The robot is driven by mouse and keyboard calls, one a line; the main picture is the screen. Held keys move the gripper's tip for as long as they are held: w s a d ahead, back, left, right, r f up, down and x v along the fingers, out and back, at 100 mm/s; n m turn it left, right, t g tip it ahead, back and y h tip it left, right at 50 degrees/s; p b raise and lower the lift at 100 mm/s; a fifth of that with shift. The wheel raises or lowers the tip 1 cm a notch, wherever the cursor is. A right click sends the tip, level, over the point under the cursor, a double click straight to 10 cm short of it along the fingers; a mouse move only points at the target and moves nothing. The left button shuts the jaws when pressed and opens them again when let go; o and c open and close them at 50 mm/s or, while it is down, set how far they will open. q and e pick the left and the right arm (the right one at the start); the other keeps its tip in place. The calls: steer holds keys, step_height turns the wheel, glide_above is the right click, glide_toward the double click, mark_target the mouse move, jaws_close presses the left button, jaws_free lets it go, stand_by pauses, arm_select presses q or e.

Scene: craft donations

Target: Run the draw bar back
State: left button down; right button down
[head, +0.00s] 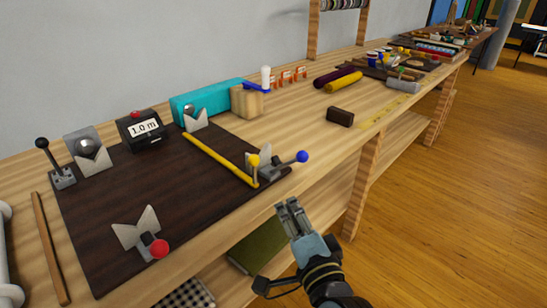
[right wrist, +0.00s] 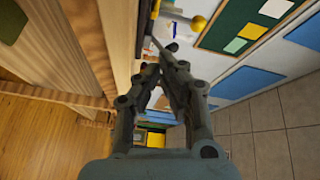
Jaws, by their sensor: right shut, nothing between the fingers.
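A long yellow bar (head: 220,158) lies across the dark board (head: 120,215), slanting from the back middle to the front right; it looks like the draw bar. A short post with a yellow knob (head: 254,161) stands at its near end. Beside it is a grey V-shaped bracket with a lever ending in a blue ball (head: 302,156). My right gripper (head: 286,207) is shut and empty, in front of the bench edge and apart from the bar. In the right wrist view, its fingertips (right wrist: 159,58) meet below a yellow ball (right wrist: 198,23). My left gripper is out of sight.
The board also carries a red-knobbed V bracket (head: 137,236), a black-knobbed lever (head: 60,165) and a "1.0 m" display (head: 140,129). A teal block (head: 205,97) stands behind. A dark brown block (head: 340,117) sits farther right. The bench front right of the board is mostly clear.

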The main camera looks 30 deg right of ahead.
step_height(320, 180, up, 5)
steer(key=m+h, duration=0.1)
steer(key=m, duration=0.1)
steer(key=p+x, duration=0.1)
steer(key=x, duration=0.9)
steer(key=shift+a+p, duration=0.1)
steer(key=shift+p, duration=0.3)
steer(key=shift+f, duration=0.1)
